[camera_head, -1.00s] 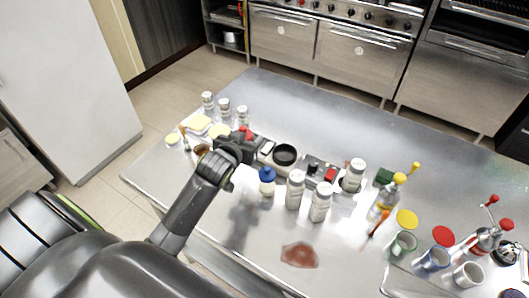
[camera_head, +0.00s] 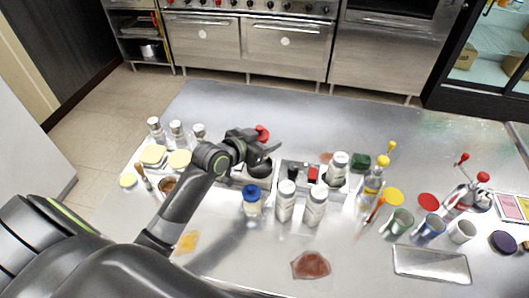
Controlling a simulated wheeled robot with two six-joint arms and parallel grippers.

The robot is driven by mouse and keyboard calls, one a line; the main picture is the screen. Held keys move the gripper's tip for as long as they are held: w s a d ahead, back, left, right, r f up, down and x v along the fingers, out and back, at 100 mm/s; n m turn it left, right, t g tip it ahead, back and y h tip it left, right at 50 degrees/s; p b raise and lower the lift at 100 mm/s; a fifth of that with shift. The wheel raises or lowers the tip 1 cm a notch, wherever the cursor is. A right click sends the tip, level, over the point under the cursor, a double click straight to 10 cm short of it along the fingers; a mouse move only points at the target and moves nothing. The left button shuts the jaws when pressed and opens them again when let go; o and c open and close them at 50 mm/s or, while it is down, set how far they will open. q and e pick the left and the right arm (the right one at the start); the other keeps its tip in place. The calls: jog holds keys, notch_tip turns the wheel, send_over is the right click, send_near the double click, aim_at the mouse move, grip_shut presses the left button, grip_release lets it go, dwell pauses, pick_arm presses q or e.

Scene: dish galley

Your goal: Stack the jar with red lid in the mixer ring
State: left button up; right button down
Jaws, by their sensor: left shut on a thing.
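My left gripper (camera_head: 262,147) reaches in from the left and is shut on the jar with red lid. Only the red lid (camera_head: 262,132) shows clearly; the gripper hides most of the jar's body. The gripper is over a dark round ring (camera_head: 259,170) that appears to be the mixer ring, partly covered by the fingers. I cannot tell whether the jar touches the ring. My right gripper is not in view.
A blue-lidded jar (camera_head: 251,201) and two white-capped jars (camera_head: 286,200) stand just in front. Another white-capped jar (camera_head: 337,168) stands right of a small red item (camera_head: 313,174). Several shakers (camera_head: 177,134) stand at left. The table's back (camera_head: 290,110) is clear.

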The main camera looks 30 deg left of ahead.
pick_arm(q)
notch_tip(320, 180, down, 4)
jog(key=shift+a+f, duration=0.1)
jog(key=shift+f, duration=0.65)
jog(key=o, duration=1.2)
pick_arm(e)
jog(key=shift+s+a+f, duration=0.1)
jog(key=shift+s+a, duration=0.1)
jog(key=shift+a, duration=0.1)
pick_arm(q)
jog(key=shift+r, duration=0.2)
